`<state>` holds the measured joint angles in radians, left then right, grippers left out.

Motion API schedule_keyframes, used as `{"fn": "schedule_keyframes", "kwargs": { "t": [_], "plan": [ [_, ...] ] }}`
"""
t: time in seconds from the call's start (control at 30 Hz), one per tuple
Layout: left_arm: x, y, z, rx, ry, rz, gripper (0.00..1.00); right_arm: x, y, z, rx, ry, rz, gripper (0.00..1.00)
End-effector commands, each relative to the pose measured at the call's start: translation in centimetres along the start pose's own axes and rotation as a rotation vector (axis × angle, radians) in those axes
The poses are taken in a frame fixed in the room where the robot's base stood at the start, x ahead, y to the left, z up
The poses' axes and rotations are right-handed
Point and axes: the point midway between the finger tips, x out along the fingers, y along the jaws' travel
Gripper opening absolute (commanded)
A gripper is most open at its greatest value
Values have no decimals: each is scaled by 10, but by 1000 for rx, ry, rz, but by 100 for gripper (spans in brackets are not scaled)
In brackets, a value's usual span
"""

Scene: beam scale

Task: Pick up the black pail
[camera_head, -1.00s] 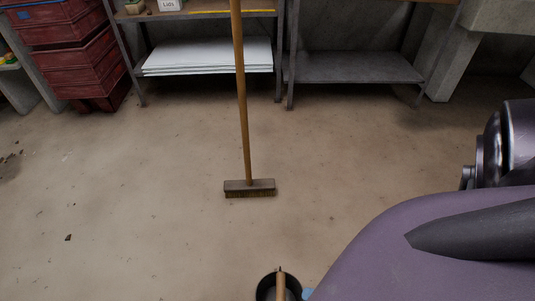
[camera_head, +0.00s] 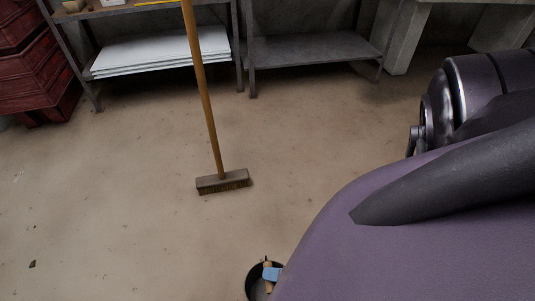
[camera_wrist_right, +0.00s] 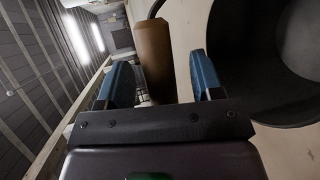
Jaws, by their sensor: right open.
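The black pail (camera_head: 252,291) stands on the floor at the bottom edge of the head view, partly cut off and partly hidden by my purple body. Its wooden handle grip (camera_head: 267,287) shows above the opening. A blue fingertip of my right gripper (camera_head: 271,274) overlaps the grip there. In the right wrist view my right gripper (camera_wrist_right: 160,66) is open, with its two blue fingers apart. The brown grip (camera_wrist_right: 153,45) lies between and just beyond the fingertips, and I cannot tell if they touch it. The pail (camera_wrist_right: 228,50) fills the upper right. My left gripper is not in view.
A broom (camera_head: 222,181) stands upright on the floor beyond the pail. Metal shelves (camera_head: 315,60) and red crates (camera_head: 38,80) line the back. The floor between broom and pail is clear.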

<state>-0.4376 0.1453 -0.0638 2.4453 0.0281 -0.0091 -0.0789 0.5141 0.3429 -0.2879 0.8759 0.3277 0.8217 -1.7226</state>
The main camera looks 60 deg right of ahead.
Motion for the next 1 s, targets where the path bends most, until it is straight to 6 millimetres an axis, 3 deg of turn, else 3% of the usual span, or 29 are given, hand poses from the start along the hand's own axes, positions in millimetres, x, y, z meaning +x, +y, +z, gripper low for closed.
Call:
{"fn": "schedule_keyframes", "kwargs": {
  "t": [0.37, 0.77, 1.0],
  "plan": [
    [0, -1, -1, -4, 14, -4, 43, 10, 1, 0, -1, 0, 1, 60],
    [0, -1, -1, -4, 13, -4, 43, 10, 1, 0, 0, 0, 1, 0],
    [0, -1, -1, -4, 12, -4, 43, 10, 1, 0, 0, 0, 1, 0]
  ]
}}
